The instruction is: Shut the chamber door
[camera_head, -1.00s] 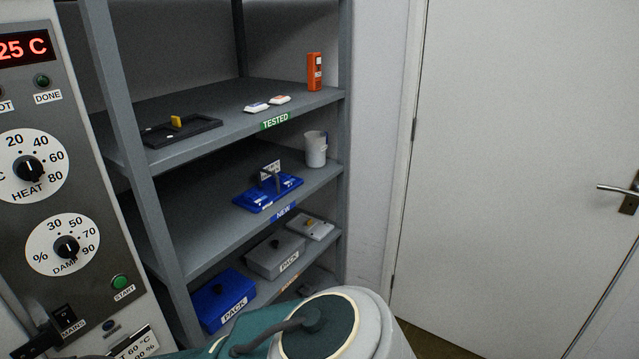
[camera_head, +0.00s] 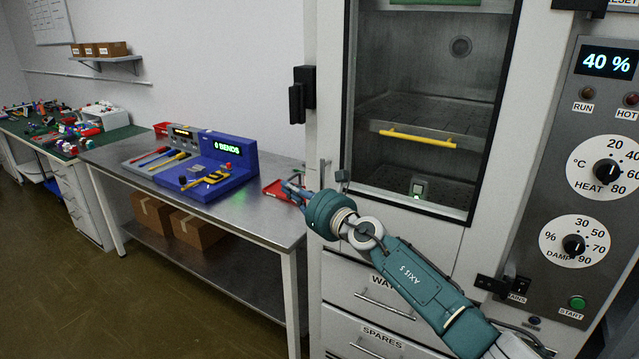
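The chamber (camera_head: 331,60) is the tall pale cabinet at centre right in the head view. I cannot tell whether this is the door's window or an open front, nor whether the door is fully shut. A black latch-like block (camera_head: 303,96) sits at the cabinet's left edge. My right gripper (camera_head: 290,188) points left, just left of the chamber's front; its fingers are small and partly hidden by the wrist. My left gripper is out of view.
Open floor (camera_head: 60,290) is at lower left.

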